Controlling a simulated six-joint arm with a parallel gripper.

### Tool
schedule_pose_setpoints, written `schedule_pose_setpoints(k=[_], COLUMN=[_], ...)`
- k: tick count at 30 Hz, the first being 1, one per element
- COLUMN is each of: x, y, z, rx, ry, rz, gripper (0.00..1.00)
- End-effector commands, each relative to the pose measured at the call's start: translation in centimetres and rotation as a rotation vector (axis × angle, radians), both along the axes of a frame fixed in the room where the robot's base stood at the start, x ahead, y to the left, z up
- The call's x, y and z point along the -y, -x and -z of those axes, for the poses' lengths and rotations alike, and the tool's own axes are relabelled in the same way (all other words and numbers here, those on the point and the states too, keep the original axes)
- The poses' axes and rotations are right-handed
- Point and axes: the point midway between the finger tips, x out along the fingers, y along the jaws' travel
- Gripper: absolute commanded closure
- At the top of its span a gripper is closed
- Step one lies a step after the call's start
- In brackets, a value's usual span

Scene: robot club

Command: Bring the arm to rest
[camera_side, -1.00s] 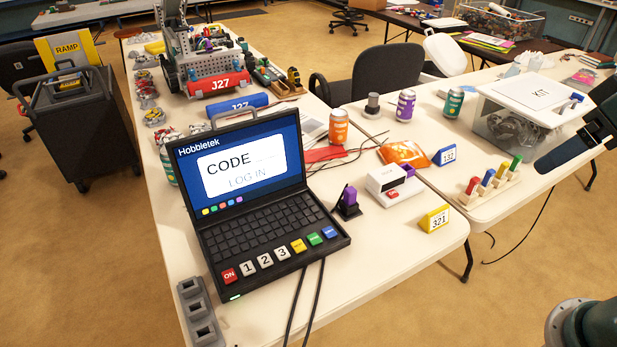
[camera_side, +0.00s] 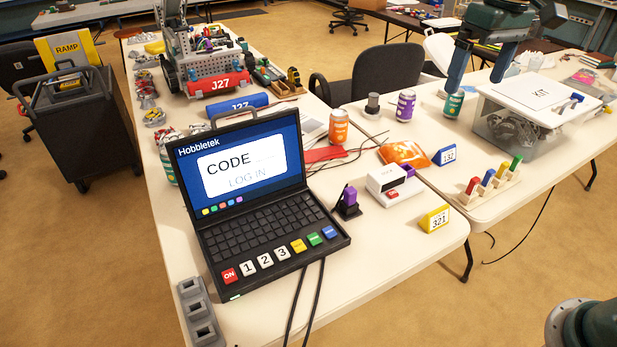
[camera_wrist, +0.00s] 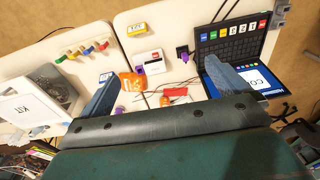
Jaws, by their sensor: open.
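My gripper (camera_side: 479,68) is at the upper right of the side view, above the far part of the right table. Its two dark fingers point down, spread apart with nothing between them. The left finger overlaps the teal can (camera_side: 453,105) in the picture; I cannot tell whether they touch. In the wrist view my gripper (camera_wrist: 170,85) shows two blue-grey fingers wide apart, with the orange bag (camera_wrist: 132,85) and the white box with a red button (camera_wrist: 150,62) seen between them.
The laptop (camera_side: 262,205) stands open, its screen reading CODE and LOG IN. A lidded KIT bin (camera_side: 500,128) is below right of my gripper. A purple can (camera_side: 405,105), an orange can (camera_side: 338,127) and a peg stand (camera_side: 490,187) are on the tables.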

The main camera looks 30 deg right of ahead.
Motion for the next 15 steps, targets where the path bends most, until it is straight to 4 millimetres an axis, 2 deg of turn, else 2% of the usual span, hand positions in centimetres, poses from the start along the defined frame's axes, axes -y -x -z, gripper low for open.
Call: schedule_pose_setpoints(k=[3,15], x=[0.6,2.8], y=[-2.4,-9.1], z=[0.9,5.1], rx=[-0.05,-0.204], ry=[0.0,0.002], rz=[0.001,-0.003], gripper=[0.0,0.0])
